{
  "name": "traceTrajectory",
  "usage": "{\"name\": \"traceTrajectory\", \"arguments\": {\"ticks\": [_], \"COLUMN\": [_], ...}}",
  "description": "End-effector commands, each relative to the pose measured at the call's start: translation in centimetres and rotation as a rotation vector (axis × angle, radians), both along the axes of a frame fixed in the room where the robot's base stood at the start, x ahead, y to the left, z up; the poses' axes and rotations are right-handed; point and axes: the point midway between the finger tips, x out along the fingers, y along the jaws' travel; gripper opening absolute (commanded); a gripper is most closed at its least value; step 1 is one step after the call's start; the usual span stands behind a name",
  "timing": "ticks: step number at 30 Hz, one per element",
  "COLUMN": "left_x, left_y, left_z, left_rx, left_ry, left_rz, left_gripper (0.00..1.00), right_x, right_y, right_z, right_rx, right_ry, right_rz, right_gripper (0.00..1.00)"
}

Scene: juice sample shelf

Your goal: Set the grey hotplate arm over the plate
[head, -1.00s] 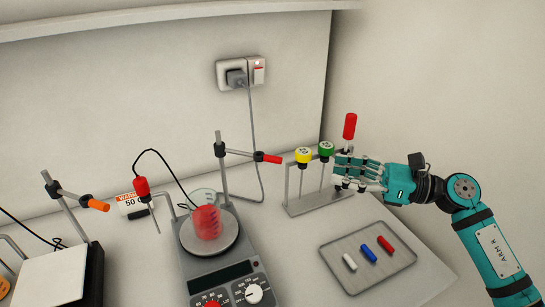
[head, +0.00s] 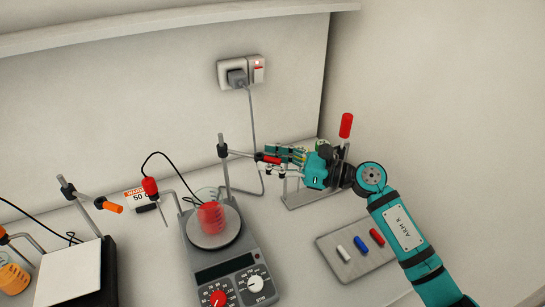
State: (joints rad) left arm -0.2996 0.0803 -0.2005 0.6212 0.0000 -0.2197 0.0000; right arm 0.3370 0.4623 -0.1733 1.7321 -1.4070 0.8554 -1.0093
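The grey hotplate (head: 222,259) stands in the middle of the bench, with a beaker of red liquid (head: 211,217) on its round plate (head: 232,234). A post rises behind the plate. The hotplate's arm (head: 241,153) juts right from this post, away from the plate, and ends in a red handle (head: 267,158). My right gripper (head: 268,164) is at this handle, with its fingers apart above and below it. They partly hide the handle, and contact is unclear. My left gripper is out of view.
A rack with a red-handled tool (head: 346,125) stands behind my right gripper. A tray (head: 345,272) with small white, blue and red bars lies at the right. A probe (head: 150,187) hangs left of the plate. A second device with a white top (head: 70,275) stands at the left.

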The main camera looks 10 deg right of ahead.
Motion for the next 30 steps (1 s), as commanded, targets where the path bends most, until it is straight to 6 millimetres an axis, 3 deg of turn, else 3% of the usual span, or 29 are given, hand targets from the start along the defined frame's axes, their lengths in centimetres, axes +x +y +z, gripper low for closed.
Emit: {"name": "traceTrajectory", "arguments": {"ticks": [5, 13, 30], "left_x": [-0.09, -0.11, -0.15], "left_y": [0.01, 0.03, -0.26], "left_z": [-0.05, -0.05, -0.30], "left_rx": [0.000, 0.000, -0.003], "left_ry": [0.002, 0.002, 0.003], "left_rz": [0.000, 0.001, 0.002], "left_gripper": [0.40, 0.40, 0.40], "right_x": [-0.01, -0.02, 0.31], "right_y": [-0.02, -0.05, 0.48], "right_z": [-0.01, 0.01, 0.07], "right_rx": [0.000, 0.001, 0.004], "right_ry": [0.000, -0.001, 0.000], "right_rz": [0.000, 0.000, 0.000], "right_gripper": [0.35, 0.00, 0.00]}}
